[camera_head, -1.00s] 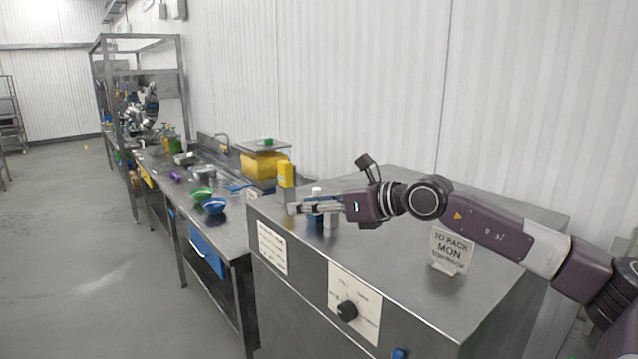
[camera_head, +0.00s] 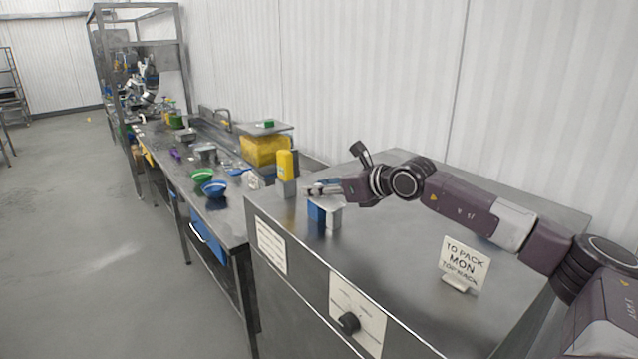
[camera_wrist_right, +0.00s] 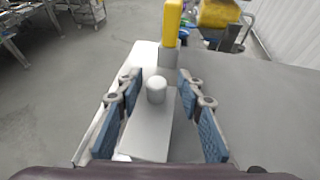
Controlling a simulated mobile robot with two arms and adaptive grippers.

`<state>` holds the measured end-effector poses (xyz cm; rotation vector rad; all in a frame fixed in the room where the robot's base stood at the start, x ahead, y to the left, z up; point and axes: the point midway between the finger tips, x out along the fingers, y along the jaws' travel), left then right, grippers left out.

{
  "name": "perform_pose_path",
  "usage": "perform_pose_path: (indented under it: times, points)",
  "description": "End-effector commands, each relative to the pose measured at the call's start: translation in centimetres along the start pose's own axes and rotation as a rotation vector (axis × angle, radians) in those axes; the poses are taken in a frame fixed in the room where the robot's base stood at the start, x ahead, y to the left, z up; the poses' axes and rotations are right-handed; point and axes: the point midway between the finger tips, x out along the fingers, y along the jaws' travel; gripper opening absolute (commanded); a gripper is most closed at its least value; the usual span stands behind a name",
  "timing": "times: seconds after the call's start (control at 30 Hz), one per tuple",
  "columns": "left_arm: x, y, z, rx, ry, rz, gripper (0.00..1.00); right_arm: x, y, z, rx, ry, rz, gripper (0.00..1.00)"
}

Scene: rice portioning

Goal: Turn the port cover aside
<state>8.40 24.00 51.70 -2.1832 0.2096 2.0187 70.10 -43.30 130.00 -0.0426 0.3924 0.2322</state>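A pale grey, block-like piece with a short round knob lies between my right fingers in the right wrist view; I take it for the port cover (camera_wrist_right: 148,128). In the head view a pale grey side of it (camera_head: 334,216) shows below my right gripper (camera_head: 320,196), on the steel cabinet top. The right gripper is open, and its blue-padded fingers (camera_wrist_right: 158,80) stand on either side of the piece and knob. Contact cannot be made out. My left gripper is out of view.
A sign (camera_head: 464,262) stands on the cabinet (camera_head: 400,270), whose front has a black dial (camera_head: 349,322). Green (camera_head: 202,175) and blue (camera_head: 214,189) bowls sit on the bench to the left.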

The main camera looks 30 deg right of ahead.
Motion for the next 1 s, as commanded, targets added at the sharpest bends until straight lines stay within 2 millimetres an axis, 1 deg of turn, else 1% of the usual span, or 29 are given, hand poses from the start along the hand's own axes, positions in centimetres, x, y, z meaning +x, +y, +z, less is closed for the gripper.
perform_pose_path:
  times: [0.03,0.1,0.17,0.23,0.43,0.53,0.57,0.73,1.0]
  points:
    - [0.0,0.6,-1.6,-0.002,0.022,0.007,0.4,0.1,0.0,0.0,-0.001,0.001,0.001,0.34]
    - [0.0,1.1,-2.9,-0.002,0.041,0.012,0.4,0.1,0.0,-0.1,-0.001,0.001,0.001,0.34]
    - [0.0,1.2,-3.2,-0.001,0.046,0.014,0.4,0.1,0.0,-0.1,-0.001,0.001,0.001,0.34]
    - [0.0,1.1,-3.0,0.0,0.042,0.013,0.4,0.1,0.0,-0.1,-0.001,0.001,0.001,0.34]
    - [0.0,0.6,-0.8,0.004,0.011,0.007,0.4,0.1,0.0,-0.1,-0.001,0.001,0.001,0.12]
    - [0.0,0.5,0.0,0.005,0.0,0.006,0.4,0.1,0.0,-0.1,-0.001,0.001,0.001,0.01]
    - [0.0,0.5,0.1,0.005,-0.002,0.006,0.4,0.1,0.0,-0.1,-0.001,0.001,0.001,0.0]
    - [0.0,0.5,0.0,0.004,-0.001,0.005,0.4,0.1,0.0,-0.1,-0.001,0.001,0.001,0.0]
    - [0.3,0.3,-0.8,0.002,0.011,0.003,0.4,0.3,0.1,-0.1,0.0,0.001,-0.004,0.0]
